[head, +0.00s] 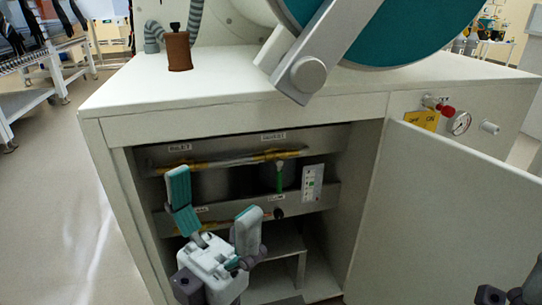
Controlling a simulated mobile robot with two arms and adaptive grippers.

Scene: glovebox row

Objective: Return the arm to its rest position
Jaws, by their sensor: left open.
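My left gripper (212,208) is in front of the open cabinet under the glovebox. Its two grey fingers with teal pads point up and stand wide apart, with nothing seen between them. It hides part of the lower shelf panel and the pipe behind it.
The cabinet (92,130) has an open door (460,195) on the right. Inside are labelled pipes, a green-handled valve (279,176) and a white panel (312,183). A gauge (459,123) and red knob (447,110) sit upper right. Floor at left is clear.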

